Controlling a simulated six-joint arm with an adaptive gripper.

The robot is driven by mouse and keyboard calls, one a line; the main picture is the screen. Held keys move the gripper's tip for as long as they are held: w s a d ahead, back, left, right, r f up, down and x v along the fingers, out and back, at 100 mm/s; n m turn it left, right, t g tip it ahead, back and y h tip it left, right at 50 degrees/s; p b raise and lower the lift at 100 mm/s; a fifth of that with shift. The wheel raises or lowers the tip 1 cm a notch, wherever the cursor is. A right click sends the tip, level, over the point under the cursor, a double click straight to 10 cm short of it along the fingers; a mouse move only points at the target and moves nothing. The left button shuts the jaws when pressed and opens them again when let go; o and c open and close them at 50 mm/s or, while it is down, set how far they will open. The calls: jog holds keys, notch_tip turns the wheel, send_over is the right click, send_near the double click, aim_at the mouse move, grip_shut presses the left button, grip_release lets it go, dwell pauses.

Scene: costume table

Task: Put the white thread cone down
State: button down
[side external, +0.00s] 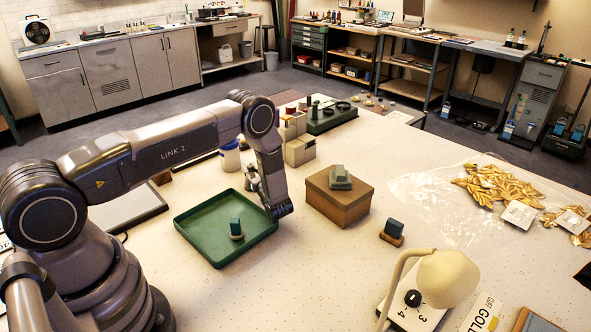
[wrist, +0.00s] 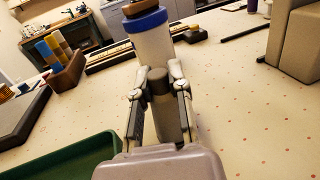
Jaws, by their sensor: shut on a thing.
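My gripper (wrist: 158,94) is shut on a tapered thing with a dark round top (wrist: 158,78), which I take for the white thread cone. It looks grey in the wrist view. The cone's lower part is largely hidden by my gripper, and I cannot tell whether it touches the table. In the side external view, my gripper (side external: 252,181) is low over the table, at the back right edge of the green tray (side external: 190,237). The cone is too small and hidden there to make out clearly.
A white pot with a blue band (wrist: 154,42) stands just beyond my fingers. The tray holds a small dark green block (side external: 236,226). A brown box (side external: 339,204) is to the right, with free tabletop between. Pale boxes (side external: 298,150) stand behind.

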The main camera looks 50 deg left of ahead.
jog(key=shift+f, duration=0.1)
jog(key=c, duration=1.1)
grip_release()
jog(key=shift+o, duration=0.2)
